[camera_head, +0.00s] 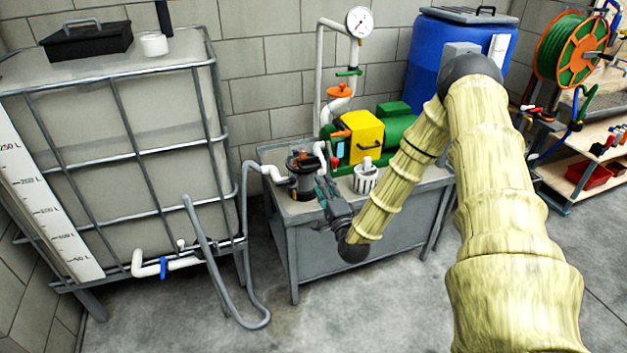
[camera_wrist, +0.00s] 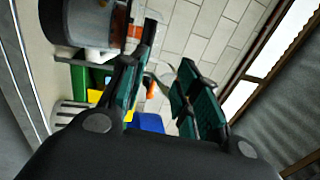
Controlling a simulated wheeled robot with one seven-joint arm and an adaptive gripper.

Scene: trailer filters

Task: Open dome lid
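The filter housing (camera_head: 303,188) stands on the grey bench's left end, a dark upright cylinder. Its dark top (camera_head: 300,160) has a bit of orange and looks like the dome lid, but is too small to make out clearly; I cannot tell any latch. My gripper (camera_head: 322,188) is just right of and in front of the housing, partly overlapping it in the head view. In the wrist view my gripper (camera_wrist: 168,45) has its two green-padded fingers apart, with a grey cylinder, likely the housing (camera_wrist: 75,22), at upper left beyond the left finger. Nothing is clearly held.
The bench (camera_head: 370,225) also carries a yellow and green pump (camera_head: 362,138) and a white ribbed basket-like part (camera_head: 366,179). White pipes flank the housing. A caged tank (camera_head: 140,150) stands left, with a grey hose (camera_head: 247,280) between. Floor in front is clear.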

